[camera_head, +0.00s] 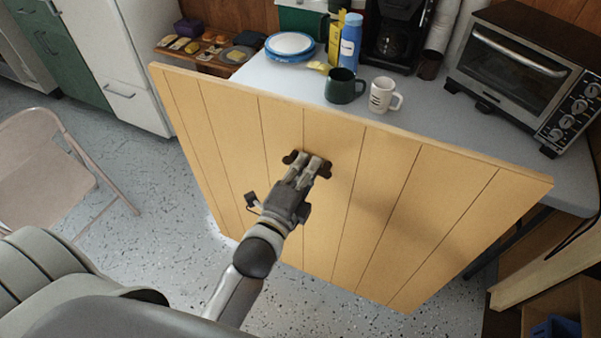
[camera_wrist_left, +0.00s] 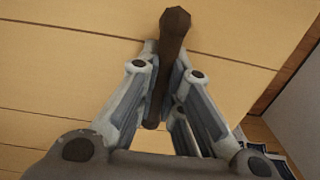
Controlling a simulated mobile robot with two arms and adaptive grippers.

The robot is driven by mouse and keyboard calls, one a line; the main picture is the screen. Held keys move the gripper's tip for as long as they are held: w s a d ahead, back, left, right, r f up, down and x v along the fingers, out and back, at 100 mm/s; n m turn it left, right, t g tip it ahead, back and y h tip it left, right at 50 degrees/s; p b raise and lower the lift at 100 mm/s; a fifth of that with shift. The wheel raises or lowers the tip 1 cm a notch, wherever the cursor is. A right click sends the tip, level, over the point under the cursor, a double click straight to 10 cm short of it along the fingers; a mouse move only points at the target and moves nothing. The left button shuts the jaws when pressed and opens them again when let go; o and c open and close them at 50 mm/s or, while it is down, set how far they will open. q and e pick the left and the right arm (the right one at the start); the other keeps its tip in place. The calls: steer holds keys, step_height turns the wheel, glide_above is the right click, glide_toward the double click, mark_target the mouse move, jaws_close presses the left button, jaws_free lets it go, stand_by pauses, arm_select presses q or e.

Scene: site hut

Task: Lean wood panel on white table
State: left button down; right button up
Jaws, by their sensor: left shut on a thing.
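The wood panel (camera_head: 390,188) is a large light-yellow board with dark grooves, standing upright and tilted in front of the white table (camera_head: 270,77). Its top edge runs across the table's front side; I cannot tell whether it touches the table. A dark brown handle (camera_head: 322,170) sits on the panel's face. My left gripper (camera_head: 307,168) is shut on this handle. In the left wrist view the handle (camera_wrist_left: 174,50) is between the two fingers, with the panel (camera_wrist_left: 80,60) behind. The panel hides the table's front. My right gripper is not in view.
On the table stand a dark green mug (camera_head: 343,87), a white mug (camera_head: 382,95), stacked plates (camera_head: 290,45), a blue bottle (camera_head: 350,42), a coffee maker (camera_head: 396,35) and a toaster oven (camera_head: 520,65). A folding chair (camera_head: 45,160) stands at left. Speckled floor (camera_head: 140,225) lies clear left of the panel.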

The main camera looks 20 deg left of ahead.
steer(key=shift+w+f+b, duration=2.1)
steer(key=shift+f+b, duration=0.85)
steer(key=shift+b, duration=1.95)
arm_select(q)
steer(key=w+f+b, duration=0.5)
steer(key=w+f, duration=0.5)
steer(key=f, duration=0.3)
steer(key=shift+w+d+f, duration=0.2)
steer(key=shift+d+f, duration=0.05)
steer(key=shift+d, duration=0.15)
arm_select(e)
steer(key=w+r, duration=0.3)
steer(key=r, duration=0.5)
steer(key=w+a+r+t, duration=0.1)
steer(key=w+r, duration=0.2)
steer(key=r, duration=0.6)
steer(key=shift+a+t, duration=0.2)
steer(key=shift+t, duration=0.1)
